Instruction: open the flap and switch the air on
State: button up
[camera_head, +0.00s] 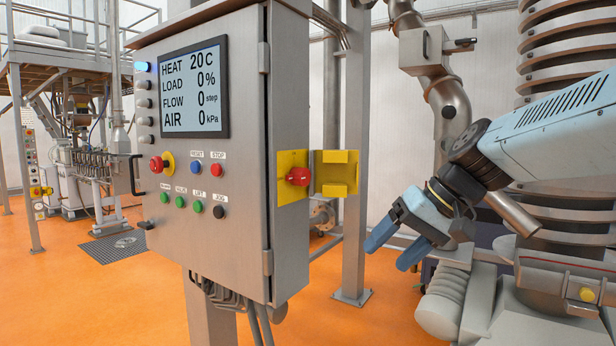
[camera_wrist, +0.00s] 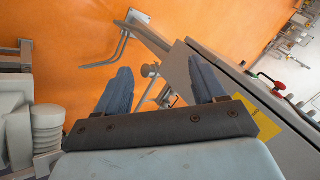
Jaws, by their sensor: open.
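The grey control cabinet (camera_head: 285,110) has a yellow plate (camera_head: 291,160) on its right side, with a red rotary knob (camera_head: 299,176) on it. The yellow flap (camera_head: 337,172) stands swung out to the right of the plate, so the knob is uncovered. The display (camera_head: 195,88) reads AIR 0 kPa. My gripper (camera_head: 392,247) is open and empty, right of the flap and lower, touching neither. In the wrist view its two blue fingers (camera_wrist: 163,86) are apart with nothing held between them, and part of a yellow surface (camera_wrist: 268,122) shows beside the right finger.
A steel post (camera_head: 354,120) stands behind the flap. Pipes (camera_head: 435,80) and a large ribbed column (camera_head: 570,60) are at the right. Below the cabinet hang cables (camera_head: 225,292). The orange floor (camera_head: 320,325) is open in front of the post.

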jog(key=w+a+r+y, duration=0.1)
jog(key=w+r+y, duration=0.2)
jog(key=w+r, duration=0.25)
jog(key=n+t+y, duration=0.1)
jog(key=n+y, duration=0.1)
jog(key=y, duration=0.3)
send_near(308, 176)
jog(key=x, duration=0.9)
jog(key=shift+w+a, duration=0.1)
jog(key=shift+a, duration=0.2)
jog(key=shift+c, duration=0.2)
jog(key=c, duration=1)
jog(key=shift+f, duration=0.1)
